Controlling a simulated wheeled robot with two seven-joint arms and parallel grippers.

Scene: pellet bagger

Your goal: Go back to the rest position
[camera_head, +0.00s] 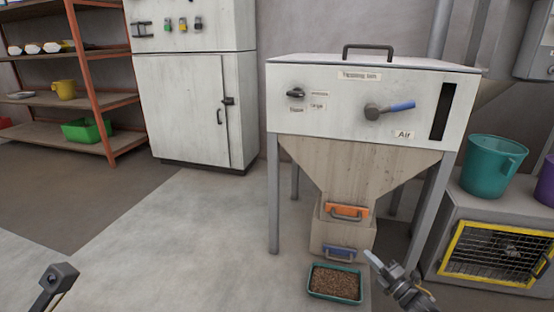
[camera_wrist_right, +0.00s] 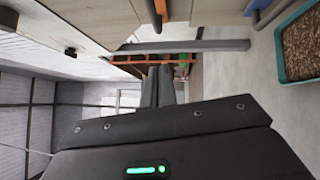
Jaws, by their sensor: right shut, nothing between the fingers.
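My right gripper (camera_head: 373,258) is at the lower right of the head view, to the right of the hopper's lower outlet and beside the pellet tray (camera_head: 336,282). Its fingers are shut with nothing between them. They also show in the right wrist view (camera_wrist_right: 163,75), pointing away from the camera. The tray is green, full of brown pellets, and lies on the floor under the outlet; it also shows in the right wrist view (camera_wrist_right: 282,65). The dark end of my left arm, seemingly the left gripper (camera_head: 60,272), shows at the lower left edge; its jaws cannot be made out.
The bagger (camera_head: 365,85) stands on grey legs, with a blue-handled lever (camera_head: 398,106), an orange handle (camera_head: 346,212) and a blue handle (camera_head: 338,253). A teal bucket (camera_head: 490,165) stands on a cabinet at right. The floor at left is clear up to the shelves (camera_head: 60,130).

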